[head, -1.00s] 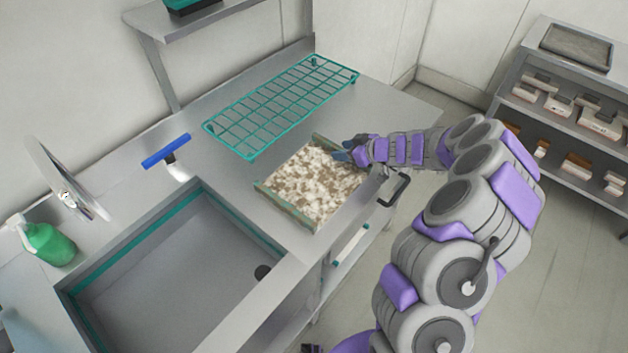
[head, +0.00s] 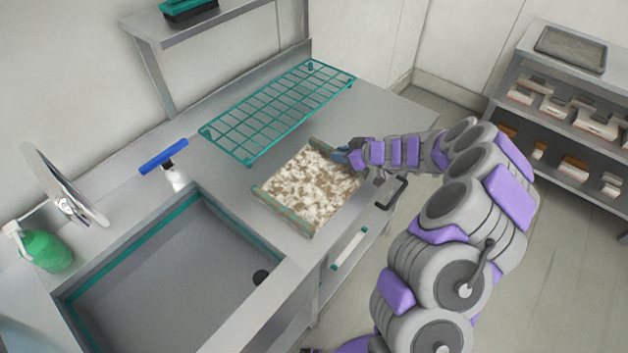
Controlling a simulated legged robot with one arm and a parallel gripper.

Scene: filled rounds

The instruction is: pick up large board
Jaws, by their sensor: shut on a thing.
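The large board (head: 308,190) is a mottled brown and white panel with greenish strips along two opposite edges. It is on the steel counter between the sink and the counter's front right edge. My gripper (head: 342,156) comes in from the right and is shut on the board's far right edge, near the end of one greenish strip. The fingertips are small and partly hidden by my wrist. I cannot tell clearly whether the board is lifted off the counter.
A teal wire rack (head: 278,110) lies behind the board. A black handle (head: 393,192) juts from the counter front. Shelves (head: 570,110) stand at the right.

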